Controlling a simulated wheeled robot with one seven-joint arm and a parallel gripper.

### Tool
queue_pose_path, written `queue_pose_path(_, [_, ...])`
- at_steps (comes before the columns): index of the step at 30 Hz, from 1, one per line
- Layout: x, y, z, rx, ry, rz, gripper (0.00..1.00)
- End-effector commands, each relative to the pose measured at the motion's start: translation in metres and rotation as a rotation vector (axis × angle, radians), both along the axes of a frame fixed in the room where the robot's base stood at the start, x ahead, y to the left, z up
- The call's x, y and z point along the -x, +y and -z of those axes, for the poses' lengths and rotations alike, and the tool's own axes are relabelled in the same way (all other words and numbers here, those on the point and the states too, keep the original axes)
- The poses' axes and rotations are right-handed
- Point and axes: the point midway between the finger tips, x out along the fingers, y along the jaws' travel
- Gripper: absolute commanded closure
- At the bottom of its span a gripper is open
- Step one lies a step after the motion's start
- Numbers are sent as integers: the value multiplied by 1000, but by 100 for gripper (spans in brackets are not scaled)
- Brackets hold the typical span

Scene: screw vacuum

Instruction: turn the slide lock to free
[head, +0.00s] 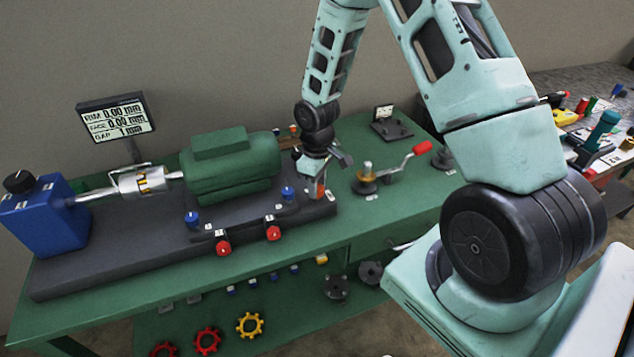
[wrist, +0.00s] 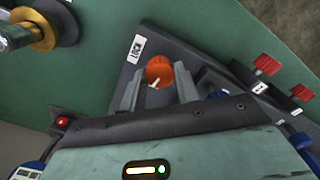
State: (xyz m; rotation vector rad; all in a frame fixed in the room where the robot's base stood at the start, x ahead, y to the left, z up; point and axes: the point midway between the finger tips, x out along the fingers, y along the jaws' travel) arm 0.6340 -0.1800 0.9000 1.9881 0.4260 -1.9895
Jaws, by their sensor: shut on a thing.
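The slide lock is an orange knob (wrist: 160,70) with a white pointer mark, on the right end of the dark machine base (head: 100,268). In the wrist view the pointer lies at the knob's lower left. A white LOCK label (wrist: 137,48) is at its upper left; a second pale label near its right side is unreadable. My gripper (wrist: 159,80) has one finger on each side of the knob and is shut on it. In the head view my gripper (head: 319,178) comes down from above and the knob (head: 319,189) shows only partly below it.
A green motor (head: 232,165) sits left of my gripper. Blue knobs (head: 288,192) and red knobs (head: 273,233) line the base nearby. A crank with a red handle (head: 422,148) stands to the right. A blue box (head: 45,222) and a display (head: 117,117) are farther left.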

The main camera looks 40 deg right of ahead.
Motion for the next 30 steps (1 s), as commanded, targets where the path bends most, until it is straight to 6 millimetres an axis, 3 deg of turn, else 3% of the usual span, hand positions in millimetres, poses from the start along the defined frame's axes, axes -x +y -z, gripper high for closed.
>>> queue_pose_path(23, [-2, 0, -1, 0, -4, -101, 91])
queue_pose_path(24, [-2, 0, -1, 0, -4, -101, 60])
queue_pose_path(25, [-2, 0, -1, 0, -4, -101, 52])
queue_pose_path(26, [-1, 0, -1, 1, -4, -101, 47])
queue_pose_path(30, [-1, 0, -1, 0, -2, -100, 47])
